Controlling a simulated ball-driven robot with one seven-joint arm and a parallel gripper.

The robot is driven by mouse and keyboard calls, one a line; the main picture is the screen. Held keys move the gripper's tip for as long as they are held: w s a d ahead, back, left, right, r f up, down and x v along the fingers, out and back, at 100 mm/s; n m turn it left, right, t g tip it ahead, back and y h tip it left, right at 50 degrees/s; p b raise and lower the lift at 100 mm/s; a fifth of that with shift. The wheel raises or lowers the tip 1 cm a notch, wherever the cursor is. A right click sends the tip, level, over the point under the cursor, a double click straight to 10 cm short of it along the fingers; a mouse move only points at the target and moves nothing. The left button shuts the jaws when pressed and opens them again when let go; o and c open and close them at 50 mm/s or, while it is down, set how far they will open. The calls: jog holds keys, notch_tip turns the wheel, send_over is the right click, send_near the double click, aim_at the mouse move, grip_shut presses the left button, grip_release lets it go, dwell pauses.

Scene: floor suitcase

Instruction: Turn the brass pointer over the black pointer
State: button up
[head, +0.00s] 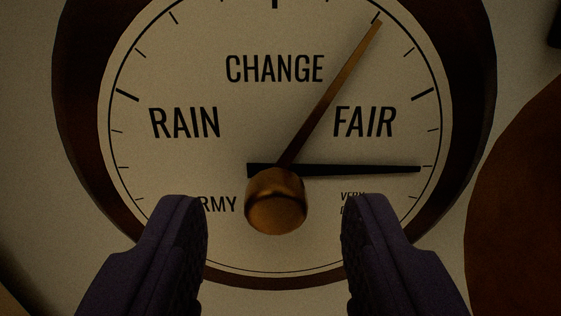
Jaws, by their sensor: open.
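The barometer dial (190,75) faces me, cream with the words RAIN, CHANGE and FAIR. The brass pointer (335,92) slants up and to the right, its tip near the scale between CHANGE and FAIR. The black pointer (360,169) lies nearly level, its tip at the right side of the scale below FAIR. The two pointers are clearly apart in angle. A round brass knob (276,200) stands out at the centre and hides the pivot. My gripper (275,215) is open, one finger on each side of the knob, with visible gaps to it.
A dark brown wooden rim (80,120) surrounds the dial. A brown rounded object (525,200) is at the right edge, and a dark thing shows at the upper right corner. The pale wall (25,130) between is bare.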

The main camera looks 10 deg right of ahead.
jog(key=shift+w+d, duration=0.15)
jog(key=shift+w, duration=0.3)
grip_shut()
jog(key=shift+b, duration=0.35)
